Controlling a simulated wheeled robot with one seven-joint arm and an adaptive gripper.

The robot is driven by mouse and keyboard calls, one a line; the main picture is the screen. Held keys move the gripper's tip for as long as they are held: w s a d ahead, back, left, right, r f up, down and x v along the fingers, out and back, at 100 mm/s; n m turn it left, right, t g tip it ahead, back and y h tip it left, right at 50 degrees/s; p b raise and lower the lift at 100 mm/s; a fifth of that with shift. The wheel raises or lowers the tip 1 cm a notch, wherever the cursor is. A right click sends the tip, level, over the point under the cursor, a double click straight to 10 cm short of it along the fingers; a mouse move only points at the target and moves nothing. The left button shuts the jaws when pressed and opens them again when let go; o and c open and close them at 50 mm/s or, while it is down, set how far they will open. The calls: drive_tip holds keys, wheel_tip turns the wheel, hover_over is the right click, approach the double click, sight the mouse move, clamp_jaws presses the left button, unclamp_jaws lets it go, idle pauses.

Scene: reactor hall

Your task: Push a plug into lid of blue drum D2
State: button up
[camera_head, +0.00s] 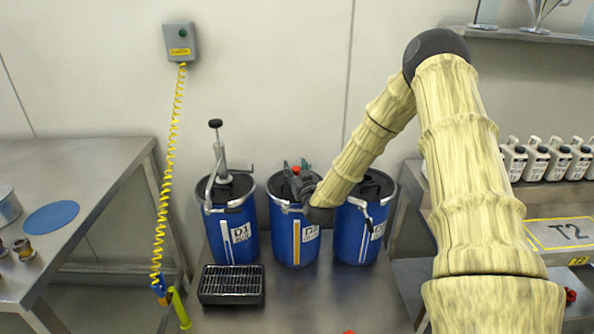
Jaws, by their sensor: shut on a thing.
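Three blue drums with black lids stand side by side on a steel surface. The left drum (232,248) is marked D1. The middle drum (283,248), whose label is only partly readable, stands between it and the right drum (355,250). My gripper (296,172) is over the lid of the middle drum and hides much of it. It is shut on a small red thing (295,170), which looks like a plug and shows between the fingers. I cannot tell whether the plug touches the lid or sits in an opening.
A hand pump (217,150) stands up from the left drum. A black grated tray (231,285) lies in front of it. A yellow coiled cord (172,150) hangs from a wall box (180,42). Several white bottles (557,160) stand at the right. The steel surface in front is mostly clear.

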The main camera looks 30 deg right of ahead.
drive_tip(key=shift+d+f, duration=0.1)
drive_tip(key=shift+f, duration=0.05)
drive_tip(key=o, duration=1)
drive_tip(key=shift+f, duration=0.1)
drive_tip(key=shift+w+r, duration=0.1)
drive_tip(key=shift+r, duration=0.35)
drive_tip(key=shift+d+r, duration=0.1)
drive_tip(key=shift+r, duration=4.65)
